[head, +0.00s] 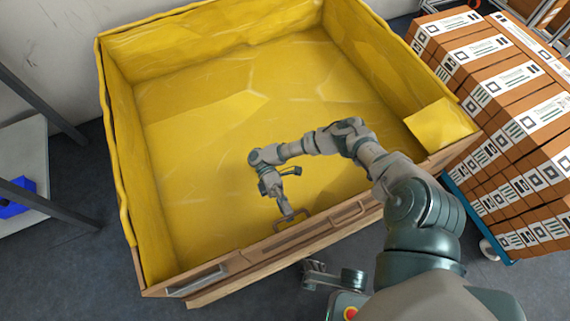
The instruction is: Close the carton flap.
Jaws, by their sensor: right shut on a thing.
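A large open carton (117,150) with a crinkled yellow lining fills the middle of the head view. Along its near side runs a brown front panel (262,250), which looks like the carton flap. My right arm reaches over the carton and bends back down towards this panel. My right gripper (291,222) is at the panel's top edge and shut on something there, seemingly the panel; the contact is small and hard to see. A small grey jointed part (322,275) below the panel may belong to my left gripper; its jaws cannot be made out.
A yellow square piece (440,125) lies over the carton's right corner. A stack of labelled brown boxes (515,115) stands close on the right, on a blue wheeled base. A grey rack (25,150) with a blue object (14,200) is at the left. Dark floor is free at the front left.

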